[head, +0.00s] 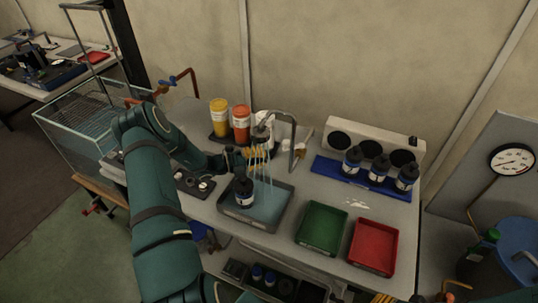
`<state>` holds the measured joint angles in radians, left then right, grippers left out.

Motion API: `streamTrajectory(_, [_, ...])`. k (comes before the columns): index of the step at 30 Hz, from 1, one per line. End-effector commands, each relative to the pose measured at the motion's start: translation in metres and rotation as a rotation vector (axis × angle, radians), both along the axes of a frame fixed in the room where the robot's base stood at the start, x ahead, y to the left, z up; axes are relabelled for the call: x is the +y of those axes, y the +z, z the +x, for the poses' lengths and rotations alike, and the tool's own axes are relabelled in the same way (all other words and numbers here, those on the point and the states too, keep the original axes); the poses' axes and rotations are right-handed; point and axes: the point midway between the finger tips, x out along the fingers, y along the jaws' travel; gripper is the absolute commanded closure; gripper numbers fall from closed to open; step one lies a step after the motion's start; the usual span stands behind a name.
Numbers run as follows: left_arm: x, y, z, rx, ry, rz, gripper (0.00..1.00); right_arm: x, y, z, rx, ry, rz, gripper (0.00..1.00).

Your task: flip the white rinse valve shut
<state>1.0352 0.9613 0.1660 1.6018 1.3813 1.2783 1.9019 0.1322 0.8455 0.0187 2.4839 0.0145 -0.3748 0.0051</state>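A grey gooseneck tap (291,135) stands behind the rinse tray (274,221), and thin streams of water fall into the tray. A small white part beside the tap's stem looks like the rinse valve (300,146); its lever position is too small to tell. A dark bottle (244,191) with a white label stands upright in the tray. My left gripper (257,158) is under the tap, among the streams and left of the valve. A dark round top shows just above its fingers; whether it is gripped is unclear.
Yellow (220,118) and orange (241,124) jars stand behind my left gripper. A green tray (321,228) and a red tray (374,246) lie at the right front. Several dark bottles stand on a blue rack (330,169). The table right of the tap is partly clear.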

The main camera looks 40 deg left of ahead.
Motion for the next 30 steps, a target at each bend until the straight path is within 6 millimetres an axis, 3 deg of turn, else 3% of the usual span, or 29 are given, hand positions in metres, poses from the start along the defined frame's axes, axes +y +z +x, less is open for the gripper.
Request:
streamTrajectory(6, [-0.026, 0.0, 0.032, -0.002, -0.004, -0.001, 1.0, 0.0, 0.001, 0.0, 0.0, 0.0, 0.0, 0.53])
streamTrajectory(13, [-0.044, 0.0, 0.056, -0.001, -0.003, -0.001, 1.0, 0.0, 0.001, 0.0, 0.0, 0.0, 0.0, 0.53])
streamTrajectory(30, [-0.047, 0.0, 0.063, -0.001, -0.003, 0.0, 1.0, 0.0, 0.001, 0.0, -0.001, 0.0, 0.0, 0.53])
